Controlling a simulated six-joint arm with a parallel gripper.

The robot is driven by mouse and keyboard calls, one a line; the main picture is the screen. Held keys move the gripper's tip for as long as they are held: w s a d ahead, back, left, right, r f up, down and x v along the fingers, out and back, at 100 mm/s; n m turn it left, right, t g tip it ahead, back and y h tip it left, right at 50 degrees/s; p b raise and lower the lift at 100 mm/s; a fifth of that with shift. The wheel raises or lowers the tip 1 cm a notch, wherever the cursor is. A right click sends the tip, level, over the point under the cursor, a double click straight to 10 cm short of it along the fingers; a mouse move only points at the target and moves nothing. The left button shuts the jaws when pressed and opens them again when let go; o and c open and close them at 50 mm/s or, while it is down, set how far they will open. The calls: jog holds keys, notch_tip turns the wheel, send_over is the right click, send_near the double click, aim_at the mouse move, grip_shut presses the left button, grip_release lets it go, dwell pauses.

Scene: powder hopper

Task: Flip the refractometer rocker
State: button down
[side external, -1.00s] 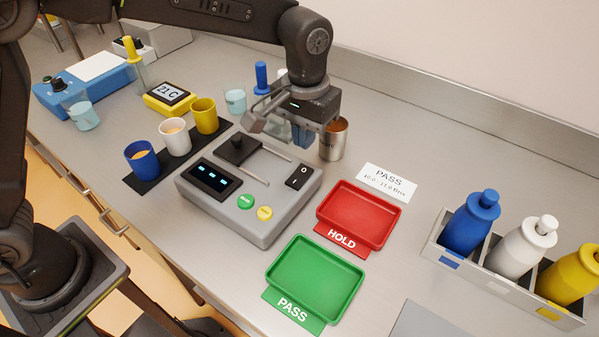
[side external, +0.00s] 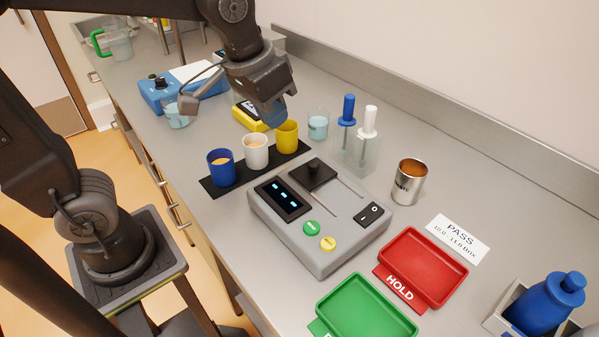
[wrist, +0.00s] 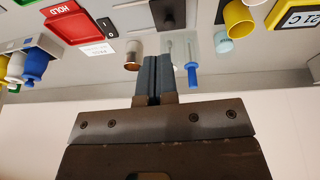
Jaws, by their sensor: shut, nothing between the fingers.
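The refractometer (side external: 320,222) is a grey box with a lit display, a black square lid and green and yellow buttons. Its black rocker (side external: 369,214), marked I and O, is at the right end of its top; I cannot tell which side is pressed. The rocker (wrist: 105,27) also shows at the upper left of the wrist view. My gripper (side external: 279,115) is up in the air, in front of the yellow cup in the side view, away from the rocker. Its fingers (wrist: 153,75) are shut together and empty.
A metal cup (side external: 409,182) stands right of the refractometer, near a PASS card (side external: 458,238). The red HOLD tray (side external: 425,266) and green tray (side external: 366,308) are in front. Blue, white and yellow (side external: 287,136) cups and two droppers (side external: 347,110) stand behind.

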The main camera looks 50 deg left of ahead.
jog(key=s+a+f+t, duration=0.2)
jog(key=s+a, duration=0.3)
jog(key=s, duration=0.4)
jog(key=shift+y, duration=0.3)
jog(key=w+d+r+n+g, duration=0.2)
jog(key=w+d+r+n, duration=0.2)
jog(key=w+d+n, duration=0.55)
jog(key=n+g, duration=0.2)
jog(key=n, duration=0.7)
send_over(374, 208)
jog(key=s, duration=0.2)
jog(key=shift+f+m, duration=0.25)
jog(key=shift+f, duration=1.65)
jog(key=shift+f, duration=0.15)
jog(key=f, duration=0.4)
jog(key=w+f, duration=0.1)
jog(key=f, duration=0.8)
jog(key=shift+w+f, duration=0.3)
jog(key=shift+f, duration=0.05)
